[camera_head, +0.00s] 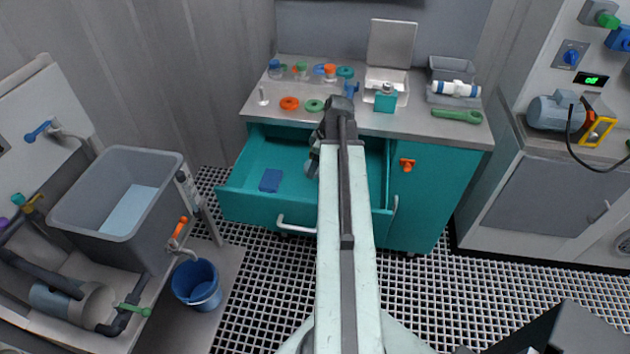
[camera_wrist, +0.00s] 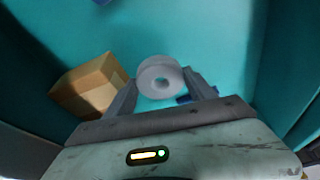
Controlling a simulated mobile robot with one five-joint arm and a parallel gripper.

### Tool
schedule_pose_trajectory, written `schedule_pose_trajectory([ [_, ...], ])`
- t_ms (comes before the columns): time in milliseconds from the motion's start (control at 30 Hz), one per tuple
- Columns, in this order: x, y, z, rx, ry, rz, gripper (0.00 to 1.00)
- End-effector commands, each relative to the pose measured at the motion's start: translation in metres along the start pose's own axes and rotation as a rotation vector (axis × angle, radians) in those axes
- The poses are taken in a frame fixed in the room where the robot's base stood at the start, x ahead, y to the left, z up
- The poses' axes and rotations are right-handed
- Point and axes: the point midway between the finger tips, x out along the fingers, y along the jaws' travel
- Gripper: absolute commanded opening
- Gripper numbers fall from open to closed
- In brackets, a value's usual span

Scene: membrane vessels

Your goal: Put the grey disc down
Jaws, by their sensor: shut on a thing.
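Teal drawer surface lies behind the disc in the wrist view. I cannot tell whether the disc touches the drawer floor.
A blue block (camera_head: 270,180) lies in the drawer's left part. A tan box (camera_wrist: 92,84) is left of my gripper in the wrist view.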

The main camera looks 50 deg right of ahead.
Motion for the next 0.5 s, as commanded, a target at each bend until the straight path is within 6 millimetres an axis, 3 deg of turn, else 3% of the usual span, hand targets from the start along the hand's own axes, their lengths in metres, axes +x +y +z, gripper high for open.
schedule_pose_trajectory([
  [267, 0.036, 0.000, 0.010, 0.001, 0.000, 0.000, 0.21],
  [500, 0.033, 0.000, 0.010, 0.001, 0.000, 0.000, 0.21],
])
